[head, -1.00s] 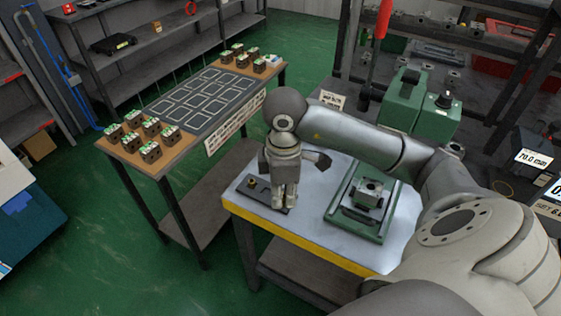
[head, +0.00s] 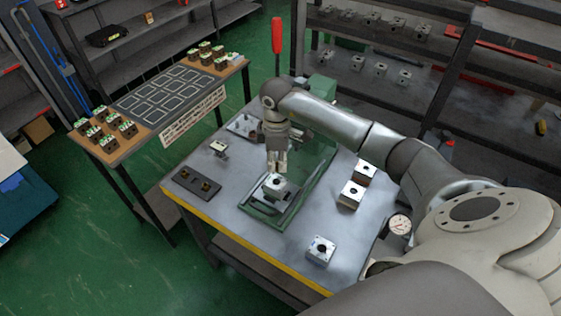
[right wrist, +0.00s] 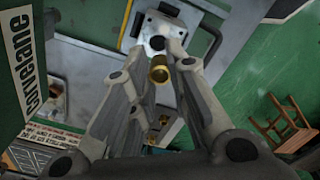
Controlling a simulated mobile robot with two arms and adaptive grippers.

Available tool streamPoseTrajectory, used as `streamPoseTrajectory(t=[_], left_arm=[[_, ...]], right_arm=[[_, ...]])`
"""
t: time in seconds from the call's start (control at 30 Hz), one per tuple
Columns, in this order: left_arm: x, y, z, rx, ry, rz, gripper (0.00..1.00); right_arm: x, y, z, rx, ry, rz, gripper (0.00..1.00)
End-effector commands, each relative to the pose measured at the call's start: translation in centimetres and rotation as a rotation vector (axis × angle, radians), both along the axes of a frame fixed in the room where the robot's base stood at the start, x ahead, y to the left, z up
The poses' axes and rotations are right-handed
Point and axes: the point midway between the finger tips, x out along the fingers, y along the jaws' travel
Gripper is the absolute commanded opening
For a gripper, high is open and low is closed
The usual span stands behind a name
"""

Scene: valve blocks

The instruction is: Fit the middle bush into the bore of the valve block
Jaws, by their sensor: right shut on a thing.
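The valve block (head: 279,184), a pale metal cube, sits in a green fixture (head: 262,218) on the workbench. My right gripper (head: 277,170) is above it, pointing down. In the right wrist view the gripper (right wrist: 164,62) is shut on a small brass bush (right wrist: 159,73). The bush is close to the valve block (right wrist: 150,24), whose dark round bore (right wrist: 158,42) shows just beyond it. The bush looks outside the bore; the exact gap is unclear. In the head view the fingers hide the bush. A dark bush tray (head: 195,182) holds two brass bushes, one towards each end.
Loose metal blocks (head: 351,194) and (head: 321,250) stand right of the fixture. A red-handled lever (head: 277,38) rises behind the gripper. A dial gauge (head: 399,225) is at the bench's right. A side table (head: 117,152) holds several finished-looking blocks. The bench front is clear.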

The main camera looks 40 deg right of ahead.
Motion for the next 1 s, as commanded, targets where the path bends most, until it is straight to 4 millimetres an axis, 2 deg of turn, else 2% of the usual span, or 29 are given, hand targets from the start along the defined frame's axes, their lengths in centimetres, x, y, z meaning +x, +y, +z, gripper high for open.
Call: streamPoseTrajectory(t=[0.13, 0.4, 0.53, 0.8, 1.0], left_arm=[[1.2, 1.2, 0.3, 0.014, -0.015, 0.002, 0.73], [3.1, 1.7, 0.4, 0.019, -0.044, 0.007, 0.73], [2.9, 1.7, 0.7, 0.018, -0.042, 0.006, 0.73], [1.4, 1.1, -0.8, 0.012, -0.019, 0.000, 0.73], [1.3, 0.9, -2.1, 0.011, -0.018, -0.001, 0.73]], right_arm=[[0.3, -0.1, 0.0, -0.002, 0.000, 0.002, 0.00], [0.2, -0.1, 0.0, -0.003, -0.001, 0.002, 0.00], [0.2, -0.1, 0.1, -0.004, 0.000, 0.005, 0.00], [0.2, -0.1, -1.9, -0.003, 0.001, 0.005, 0.00], [0.2, -0.1, -3.8, -0.003, 0.001, 0.005, 0.00]])
